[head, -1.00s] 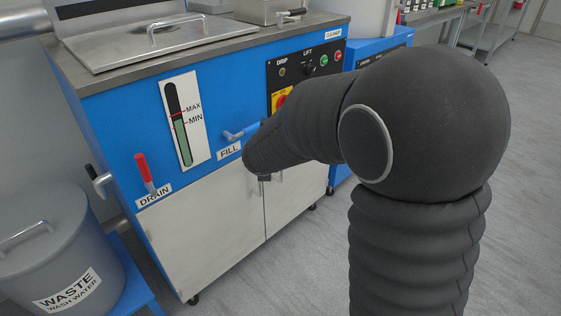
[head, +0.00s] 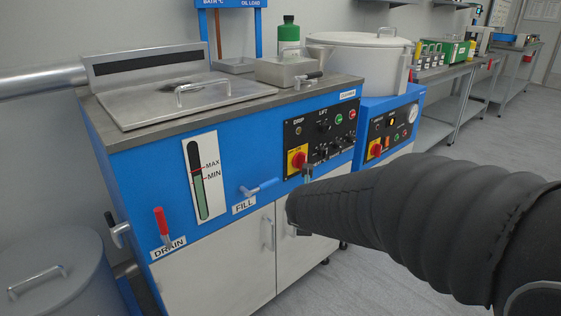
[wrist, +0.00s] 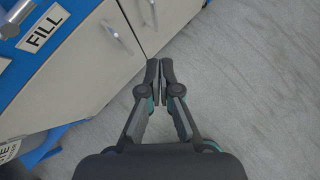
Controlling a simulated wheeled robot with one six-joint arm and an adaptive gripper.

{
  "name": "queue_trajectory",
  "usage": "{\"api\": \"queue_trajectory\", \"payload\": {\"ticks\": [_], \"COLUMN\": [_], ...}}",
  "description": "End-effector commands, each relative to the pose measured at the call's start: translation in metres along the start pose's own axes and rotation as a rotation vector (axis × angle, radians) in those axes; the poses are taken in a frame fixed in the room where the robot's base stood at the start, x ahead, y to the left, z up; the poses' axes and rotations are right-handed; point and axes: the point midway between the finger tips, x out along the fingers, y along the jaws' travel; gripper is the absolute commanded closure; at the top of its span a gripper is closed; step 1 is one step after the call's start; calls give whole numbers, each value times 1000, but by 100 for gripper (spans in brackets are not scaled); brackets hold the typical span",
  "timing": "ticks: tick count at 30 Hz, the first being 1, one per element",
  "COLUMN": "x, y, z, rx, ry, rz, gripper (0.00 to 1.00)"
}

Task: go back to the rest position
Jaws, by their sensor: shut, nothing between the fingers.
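My gripper (wrist: 159,72) shows in the wrist view with its two dark fingers together and nothing between them. It points down past the white cabinet doors toward the grey floor. In the head view my black-sleeved arm reaches in from the right, and its end lies in front of the blue cleaner (head: 130,165), below the red and yellow switch. The fingers are mostly hidden there behind the sleeve. The blue fill lever (head: 262,188) is just left of the arm's end.
A metal lid (head: 180,98) covers the cleaner's top. A white pot (head: 355,62) stands on a blue unit to the right. The floor (wrist: 240,90) beside the cabinet is clear.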

Motion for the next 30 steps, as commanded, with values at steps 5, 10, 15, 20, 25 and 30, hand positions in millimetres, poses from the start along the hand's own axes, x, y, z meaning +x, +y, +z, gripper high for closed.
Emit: {"api": "queue_trajectory", "payload": {"ticks": [5, 10, 15, 20, 25, 30], "x": [0, -1, -19, -51, -97, -147], "y": [-6, -23, -41, -59, -72, -75], "z": [-4, -28, -55, -81, -112, -138], "rx": [206, 653, 1157, 1663, 2230, 2714], "ry": [12, 65, 88, 80, 59, 70], "rz": [-29, -129, -253, -380, -523, -629], "gripper": [100, 100, 100, 100, 100, 100]}}
